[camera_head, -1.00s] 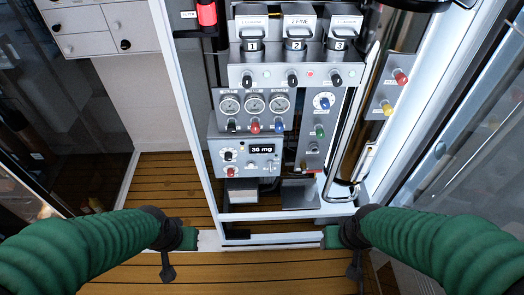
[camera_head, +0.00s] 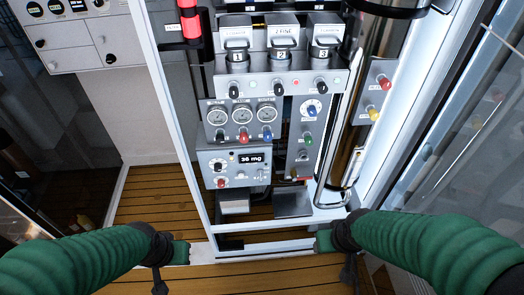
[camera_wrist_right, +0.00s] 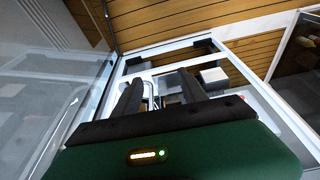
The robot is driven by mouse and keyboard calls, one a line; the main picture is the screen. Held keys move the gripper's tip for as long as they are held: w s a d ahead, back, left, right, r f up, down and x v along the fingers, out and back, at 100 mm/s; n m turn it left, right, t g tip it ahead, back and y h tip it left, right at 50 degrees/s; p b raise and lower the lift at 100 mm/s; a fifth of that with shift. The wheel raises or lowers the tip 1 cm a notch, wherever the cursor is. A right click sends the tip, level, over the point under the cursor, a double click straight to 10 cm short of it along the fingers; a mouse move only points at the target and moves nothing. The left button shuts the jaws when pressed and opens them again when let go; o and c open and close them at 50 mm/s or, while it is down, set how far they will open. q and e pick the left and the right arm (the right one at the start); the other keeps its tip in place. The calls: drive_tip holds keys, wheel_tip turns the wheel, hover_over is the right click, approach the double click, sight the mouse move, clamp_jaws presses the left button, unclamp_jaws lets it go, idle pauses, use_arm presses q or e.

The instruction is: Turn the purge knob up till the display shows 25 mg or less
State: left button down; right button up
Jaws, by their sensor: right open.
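The display (camera_head: 251,159) sits on the grey lower box (camera_head: 240,182) of the panel and reads 36 mg. My right gripper (camera_head: 322,241) is low and right of the box, touching no knob. Its two fingers stand apart and empty in the right wrist view (camera_wrist_right: 160,88).
Above the box are several gauges (camera_head: 242,117) with coloured knobs below. A shiny vertical pipe (camera_head: 350,130) and a side plate with red and yellow knobs (camera_head: 378,95) stand at right. White frame posts (camera_head: 172,110) flank the panel.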

drive_tip(key=w+d+r+t+b, duration=0.15)
drive_tip(key=w+t, duration=0.55)
drive_tip(key=w, duration=0.8)
drive_tip(key=t+y+b, duration=0.1)
drive_tip(key=t, duration=0.7)
approach(313, 115)
drive_tip(key=shift+n, duration=0.4)
drive_tip(key=w, duration=0.3)
drive_tip(key=w+p, duration=0.1)
drive_tip(key=w, duration=0.5)
drive_tip(key=shift+w+a+r, duration=0.15)
drive_tip(key=shift+w+a, duration=0.05)
drive_tip(key=shift+a, duration=0.05)
clamp_jaws()
